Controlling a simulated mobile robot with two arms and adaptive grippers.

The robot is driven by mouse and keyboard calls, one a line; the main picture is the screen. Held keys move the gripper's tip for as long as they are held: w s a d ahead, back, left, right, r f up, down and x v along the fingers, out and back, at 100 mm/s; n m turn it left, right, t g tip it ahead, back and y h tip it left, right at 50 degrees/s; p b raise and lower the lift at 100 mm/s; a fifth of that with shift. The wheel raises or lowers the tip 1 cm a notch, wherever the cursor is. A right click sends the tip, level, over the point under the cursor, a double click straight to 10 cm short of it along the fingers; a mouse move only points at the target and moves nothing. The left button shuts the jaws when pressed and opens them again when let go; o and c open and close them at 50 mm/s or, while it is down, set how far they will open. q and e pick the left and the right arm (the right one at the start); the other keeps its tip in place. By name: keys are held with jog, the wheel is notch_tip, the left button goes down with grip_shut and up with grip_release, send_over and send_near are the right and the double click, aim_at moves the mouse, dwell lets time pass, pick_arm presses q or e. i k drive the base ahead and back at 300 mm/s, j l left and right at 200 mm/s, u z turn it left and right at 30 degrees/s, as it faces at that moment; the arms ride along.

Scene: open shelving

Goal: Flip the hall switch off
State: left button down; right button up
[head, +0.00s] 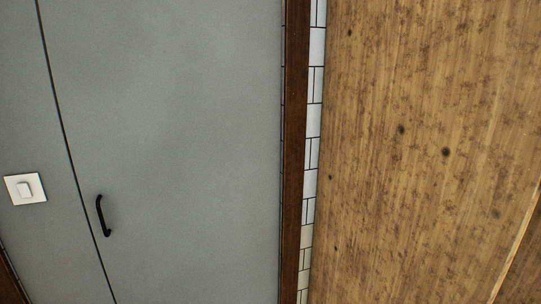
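A white square switch plate (35,197) with a raised white rocker (25,189) sits on the grey surface at the far left of the head view. It is left of a dark seam and a black handle. Whether the rocker is on or off cannot be told from here. Neither of my grippers is in the head view.
A grey door panel (180,130) with a black curved handle (103,215) fills the left half. A dark wood trim strip (295,130) and white brick tiles (314,120) stand beside it. A large wooden panel (420,200) fills the right side.

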aim_at(24, 188)
jog(key=u, duration=1)
jog(key=l+u, duration=0.15)
jog(key=l, duration=0.25)
jog(key=i, duration=0.05)
